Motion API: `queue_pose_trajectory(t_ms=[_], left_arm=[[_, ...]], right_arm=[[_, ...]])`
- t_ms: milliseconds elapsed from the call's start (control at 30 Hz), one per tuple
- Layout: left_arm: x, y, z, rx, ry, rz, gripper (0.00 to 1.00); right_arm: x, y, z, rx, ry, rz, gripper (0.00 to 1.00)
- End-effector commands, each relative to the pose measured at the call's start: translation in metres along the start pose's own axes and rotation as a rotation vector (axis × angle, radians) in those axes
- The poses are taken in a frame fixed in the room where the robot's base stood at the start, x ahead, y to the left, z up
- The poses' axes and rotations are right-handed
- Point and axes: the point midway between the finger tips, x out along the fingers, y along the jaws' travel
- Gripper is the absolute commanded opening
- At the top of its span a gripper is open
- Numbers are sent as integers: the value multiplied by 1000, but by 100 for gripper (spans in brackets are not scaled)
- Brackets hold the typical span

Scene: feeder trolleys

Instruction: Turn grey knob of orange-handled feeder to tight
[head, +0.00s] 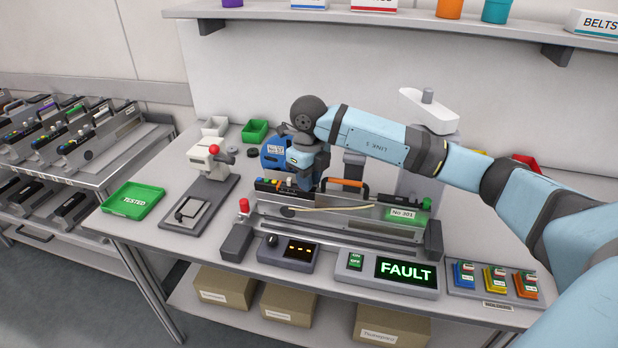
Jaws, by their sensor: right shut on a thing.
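The orange-handled feeder (352,222) lies in the test stand in the middle of the bench, with a label reading No 301. Its orange handle (347,183) stands on its top edge. My right gripper (303,186) reaches down to the feeder's top, just left of the handle, and is shut on what appears to be the grey knob. The knob itself is hidden behind the fingers, so how far it is turned cannot be seen. My left gripper is not in view.
A display (405,270) in front reads FAULT. A red-topped lever (244,208) stands at the feeder's left end. A green TESTED tray (133,202) and a small press (210,160) are further left. A shelf (400,18) hangs above the bench.

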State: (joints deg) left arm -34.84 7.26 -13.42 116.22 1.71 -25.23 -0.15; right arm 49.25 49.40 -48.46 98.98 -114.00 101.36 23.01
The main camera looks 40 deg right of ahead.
Motion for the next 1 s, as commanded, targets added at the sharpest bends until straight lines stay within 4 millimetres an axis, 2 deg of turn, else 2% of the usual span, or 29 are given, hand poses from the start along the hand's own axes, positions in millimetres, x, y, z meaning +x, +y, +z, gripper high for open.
queue_pose_trajectory(t_ms=[300,733,767,867,1000], left_arm=[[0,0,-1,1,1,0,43],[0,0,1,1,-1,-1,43],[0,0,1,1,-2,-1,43],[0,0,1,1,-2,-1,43],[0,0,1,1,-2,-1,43]], right_arm=[[-1,0,1,84,-3,0,0],[-1,0,1,92,-3,0,0],[-1,0,1,92,-3,0,24],[-1,0,1,92,-3,0,47],[-1,0,0,91,-2,0,47]])
